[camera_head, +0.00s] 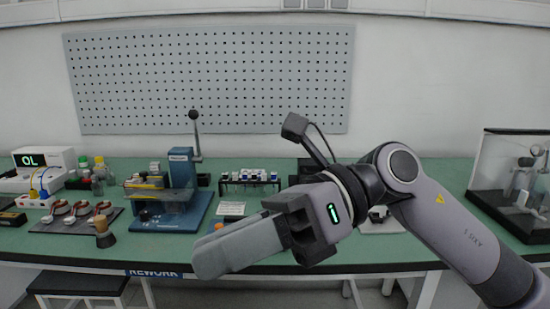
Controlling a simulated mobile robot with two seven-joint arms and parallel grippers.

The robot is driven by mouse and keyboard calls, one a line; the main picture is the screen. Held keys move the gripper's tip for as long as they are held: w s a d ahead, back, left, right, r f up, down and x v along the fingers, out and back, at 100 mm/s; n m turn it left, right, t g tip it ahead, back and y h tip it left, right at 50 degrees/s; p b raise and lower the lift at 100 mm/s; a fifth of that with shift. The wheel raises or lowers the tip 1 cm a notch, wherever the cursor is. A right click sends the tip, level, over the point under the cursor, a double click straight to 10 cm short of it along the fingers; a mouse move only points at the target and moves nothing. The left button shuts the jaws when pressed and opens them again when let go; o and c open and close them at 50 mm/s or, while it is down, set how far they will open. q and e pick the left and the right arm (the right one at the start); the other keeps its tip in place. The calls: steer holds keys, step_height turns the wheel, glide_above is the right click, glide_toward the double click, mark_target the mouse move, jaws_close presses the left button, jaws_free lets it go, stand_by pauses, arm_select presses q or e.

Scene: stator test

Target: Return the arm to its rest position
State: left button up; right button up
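My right arm comes in from the lower right and bends at a grey elbow joint. Its gripper (205,262) points to the lower left, in front of the bench's front edge. The fingers are seen from the side, one covering the other, so I cannot tell whether they are open or shut. No held thing shows at the fingertips. A green light glows on the wrist. My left gripper is not in view.
The green bench (70,248) carries a meter reading OL (40,172), a blue press (182,190), a rack of small parts (249,178), several stators (80,210) and a clear-walled case (515,180). A pegboard (210,80) hangs behind. A stool (78,284) stands below.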

steer(key=w+d+r+m+t+y+p, duration=0.1)
steer(key=w+d+m+t+y+p, duration=0.1)
steer(key=w+m+t+y, duration=0.45)
steer(key=w+d+m+t+y+p, duration=0.1)
steer(key=d+m+t+y+p, duration=0.2)
steer(key=m, duration=0.7)
steer(key=w+d+f+m+t+h+p, duration=0.1)
steer(key=w+d+f+m+t+h, duration=0.25)
steer(key=f+m+t+h, duration=0.55)
steer(key=w+d+f+m+t+h+p, duration=0.15)
steer(key=d+f+m+t, duration=0.45)
steer(key=m, duration=0.7)
steer(key=s+d+f+m+g+h+p, duration=0.1)
steer(key=s+d+f+m+g+h, duration=0.3)
steer(key=s+f, duration=0.4)
steer(key=s+d+f+m+g+h+p, duration=0.1)
steer(key=s+d+f+m+g+h, duration=0.2)
steer(key=f, duration=1.2)
steer(key=s+d+m+h, duration=0.3)
steer(key=s+m+h, duration=0.1)
steer(key=s+m, duration=0.1)
steer(key=shift+s+d+f+g, duration=0.15)
steer(key=shift+s+f+g, duration=0.2)
steer(key=shift+s, duration=0.3)
